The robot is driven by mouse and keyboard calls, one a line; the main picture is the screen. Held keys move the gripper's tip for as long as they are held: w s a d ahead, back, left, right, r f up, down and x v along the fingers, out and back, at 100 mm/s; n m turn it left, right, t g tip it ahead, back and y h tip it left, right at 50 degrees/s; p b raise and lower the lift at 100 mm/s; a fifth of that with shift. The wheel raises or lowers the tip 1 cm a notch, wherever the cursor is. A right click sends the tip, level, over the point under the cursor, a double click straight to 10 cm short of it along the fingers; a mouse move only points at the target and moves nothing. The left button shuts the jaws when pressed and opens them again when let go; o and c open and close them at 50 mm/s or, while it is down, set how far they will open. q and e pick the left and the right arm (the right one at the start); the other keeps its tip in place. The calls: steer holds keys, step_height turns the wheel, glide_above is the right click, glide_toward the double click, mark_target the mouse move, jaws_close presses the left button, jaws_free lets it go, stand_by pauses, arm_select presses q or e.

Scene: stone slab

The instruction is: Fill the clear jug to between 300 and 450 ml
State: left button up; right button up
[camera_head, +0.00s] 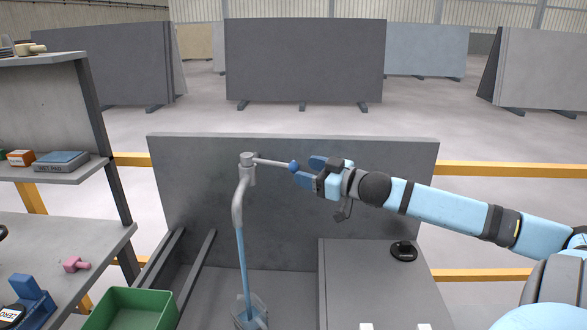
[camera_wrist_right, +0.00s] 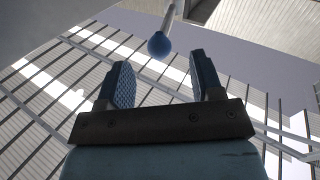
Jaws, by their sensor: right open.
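A grey tap (camera_head: 247,178) stands in front of the upright slab, its lever reaching right to a blue ball knob (camera_head: 294,167). A blue stream of water (camera_head: 241,262) runs from its spout down into the clear jug (camera_head: 250,313) at the bottom of the view. The jug's water level and markings are too small to read. My right gripper (camera_head: 308,171) is open just right of the knob. In the right wrist view the knob (camera_wrist_right: 159,45) shows beyond the two open fingertips, with nothing between the fingers. My left gripper is not in view.
A grey stone slab (camera_head: 390,180) stands behind the tap. A grey block (camera_head: 375,290) with a black round object (camera_head: 403,251) is right of the jug. A green crate (camera_head: 130,293) is left. Shelving (camera_head: 75,240) at far left holds a pink object (camera_head: 75,264) and boxes.

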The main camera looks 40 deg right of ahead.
mark_target(299, 168)
steer(key=shift+x, duration=1.8)
steer(key=shift+w+a, duration=0.15)
steer(key=shift+w, duration=0.4)
